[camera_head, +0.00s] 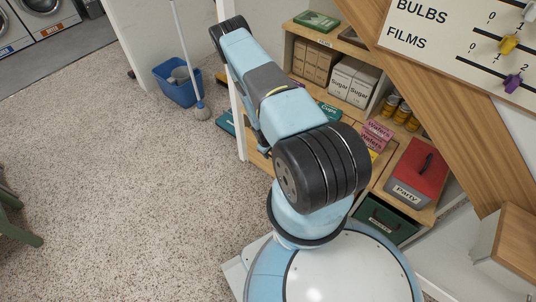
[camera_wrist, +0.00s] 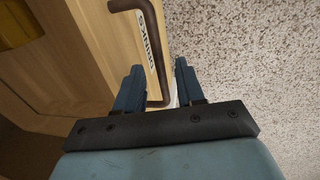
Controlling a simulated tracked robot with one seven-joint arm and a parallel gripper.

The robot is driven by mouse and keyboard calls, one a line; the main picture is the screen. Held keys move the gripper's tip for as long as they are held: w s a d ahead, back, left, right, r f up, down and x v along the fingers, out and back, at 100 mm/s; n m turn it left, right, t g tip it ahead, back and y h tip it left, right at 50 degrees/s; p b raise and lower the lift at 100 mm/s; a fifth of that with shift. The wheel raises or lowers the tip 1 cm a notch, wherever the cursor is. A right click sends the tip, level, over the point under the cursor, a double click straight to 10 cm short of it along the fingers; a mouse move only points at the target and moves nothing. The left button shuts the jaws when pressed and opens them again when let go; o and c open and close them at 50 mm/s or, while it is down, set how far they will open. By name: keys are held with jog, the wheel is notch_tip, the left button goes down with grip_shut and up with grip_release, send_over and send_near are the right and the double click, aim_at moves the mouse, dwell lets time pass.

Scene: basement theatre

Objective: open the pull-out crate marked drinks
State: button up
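In the wrist view, the wooden front of the drinks crate (camera_wrist: 105,60) carries a white label (camera_wrist: 147,38), turned sideways, which seems to read "DRINKS". A dark bar handle (camera_wrist: 158,50) stands off that front. My gripper (camera_wrist: 159,72) is open, with one dark blue finger on each side of the handle's lower part. I see gaps beside the bar, so the fingers do not look closed on it. In the head view, my own arm hides the gripper and the drinks crate.
A wooden shelf (camera_head: 296,25) holds sugar boxes (camera_head: 350,82), jars and wafer packs. A red Party box (camera_head: 416,172) sits above a dark green crate (camera_head: 386,219). A blue bucket (camera_head: 178,84) and mop (camera_head: 187,50) stand at the back.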

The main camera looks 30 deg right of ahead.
jog(key=shift+d+f, duration=0.1)
jog(key=shift+f, duration=0.45)
jog(key=shift+c, duration=0.3)
grip_shut()
